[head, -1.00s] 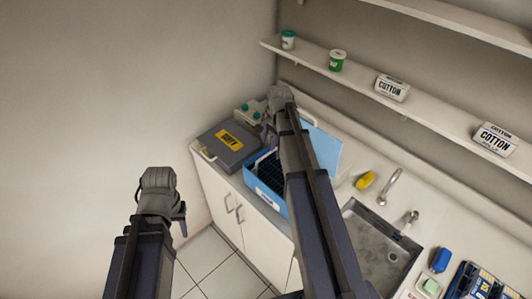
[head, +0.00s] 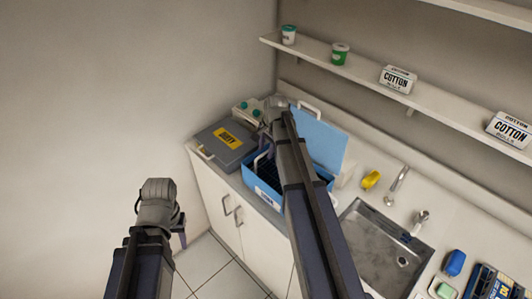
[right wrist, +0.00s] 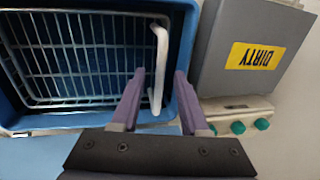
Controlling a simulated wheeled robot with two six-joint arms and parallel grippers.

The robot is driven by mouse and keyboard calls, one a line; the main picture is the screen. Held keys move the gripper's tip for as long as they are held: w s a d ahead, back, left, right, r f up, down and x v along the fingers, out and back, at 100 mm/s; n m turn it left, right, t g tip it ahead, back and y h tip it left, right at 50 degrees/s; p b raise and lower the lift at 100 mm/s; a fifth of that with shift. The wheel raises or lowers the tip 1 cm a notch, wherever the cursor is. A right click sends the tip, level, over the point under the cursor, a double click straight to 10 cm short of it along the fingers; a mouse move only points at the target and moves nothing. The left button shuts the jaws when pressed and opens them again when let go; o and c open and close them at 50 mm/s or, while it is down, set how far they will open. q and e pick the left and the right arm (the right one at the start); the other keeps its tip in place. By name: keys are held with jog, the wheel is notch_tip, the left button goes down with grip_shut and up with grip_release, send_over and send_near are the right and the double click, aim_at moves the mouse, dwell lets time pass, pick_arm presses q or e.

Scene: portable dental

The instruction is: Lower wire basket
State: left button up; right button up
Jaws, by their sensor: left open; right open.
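The wire basket (right wrist: 85,60) sits inside the open blue box (head: 262,190), whose lid (head: 322,142) is raised. In the right wrist view its pale handle (right wrist: 158,65) stands up at one side of the basket. My right gripper (right wrist: 158,80) is open at the box, with its two purple fingers on either side of the handle; I cannot tell whether they touch it. In the head view my right arm hides part of the box and basket. My left gripper (head: 181,228) is open and empty, in front of the counter at the left.
A grey case (head: 225,145) marked DIRTY stands left of the box, with a teal-knobbed unit (right wrist: 238,115) beside it. A metal sink (head: 380,245), taps and a yellow item (head: 371,180) lie to the right. A shelf (head: 440,115) with cotton boxes runs above.

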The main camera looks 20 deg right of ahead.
jog(key=shift+c, duration=0.2)
grip_shut()
dwell(1.1)
